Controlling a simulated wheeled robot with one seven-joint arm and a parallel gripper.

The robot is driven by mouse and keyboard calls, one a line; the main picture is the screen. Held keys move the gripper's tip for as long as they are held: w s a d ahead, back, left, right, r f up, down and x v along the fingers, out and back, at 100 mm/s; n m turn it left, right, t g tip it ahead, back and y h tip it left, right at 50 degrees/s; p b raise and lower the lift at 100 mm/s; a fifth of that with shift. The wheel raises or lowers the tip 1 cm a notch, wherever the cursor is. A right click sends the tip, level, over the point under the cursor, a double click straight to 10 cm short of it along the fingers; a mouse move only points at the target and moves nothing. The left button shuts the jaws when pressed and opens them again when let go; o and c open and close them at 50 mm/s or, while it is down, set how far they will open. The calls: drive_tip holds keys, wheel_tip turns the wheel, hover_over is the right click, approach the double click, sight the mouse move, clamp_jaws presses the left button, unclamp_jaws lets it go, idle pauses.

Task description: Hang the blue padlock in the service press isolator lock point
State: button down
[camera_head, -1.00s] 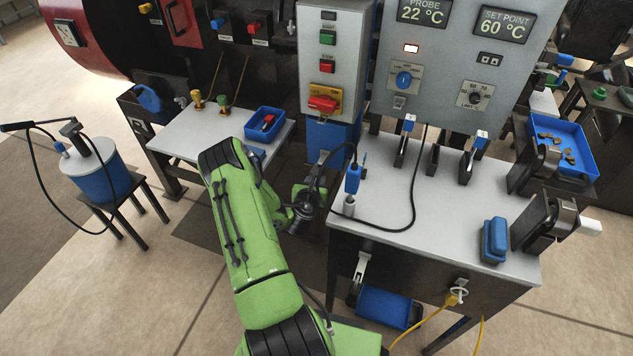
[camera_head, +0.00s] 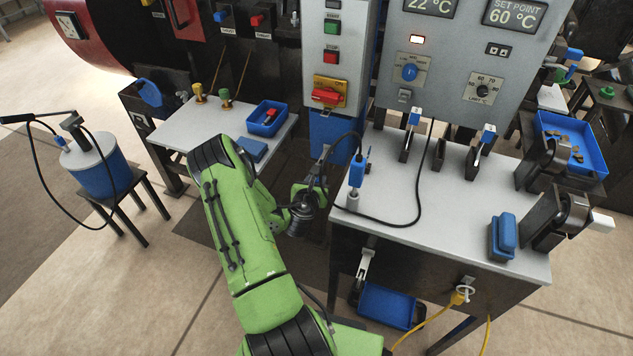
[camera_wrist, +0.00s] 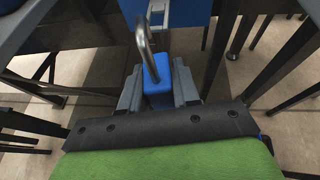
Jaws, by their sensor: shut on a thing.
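In the wrist view my gripper (camera_wrist: 157,95) is shut on the blue padlock (camera_wrist: 158,82). The steel shackle (camera_wrist: 146,45) stands up from the blue body, above the fingers. Whether the shackle is open cannot be told. In the head view my green arm reaches to the gap between the tables, and the padlock cannot be made out there. The red isolator handle on its yellow plate (camera_head: 329,91) is on the grey control column, above and beyond my wrist. A lock point on it is too small to tell. The padlock is apart from the column.
A white-topped table (camera_head: 400,205) with a probe, cable and clamps stands right of my arm. The side table (camera_head: 185,132) at left holds a blue tray (camera_head: 269,119). A blue cabinet (camera_head: 335,127) is below the isolator. Dark table legs flank the gripper in the wrist view.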

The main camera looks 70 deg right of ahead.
drive_tip(key=shift+a+f+b, duration=0.15)
drive_tip(key=shift+a+b, duration=0.2)
drive_tip(key=shift+b, duration=0.3)
drive_tip(key=a+b, duration=0.2)
drive_tip(key=b, duration=0.1)
drive_tip(key=shift+w+a, duration=0.2)
drive_tip(key=shift+a, duration=0.1)
drive_tip(key=shift+r, duration=0.2)
wheel_tip(320, 180, up, 15)
drive_tip(key=a+m+g+p, duration=0.1)
drive_tip(key=g+p, duration=0.1)
drive_tip(key=p, duration=1.2)
drive_tip(key=shift+m, duration=0.4)
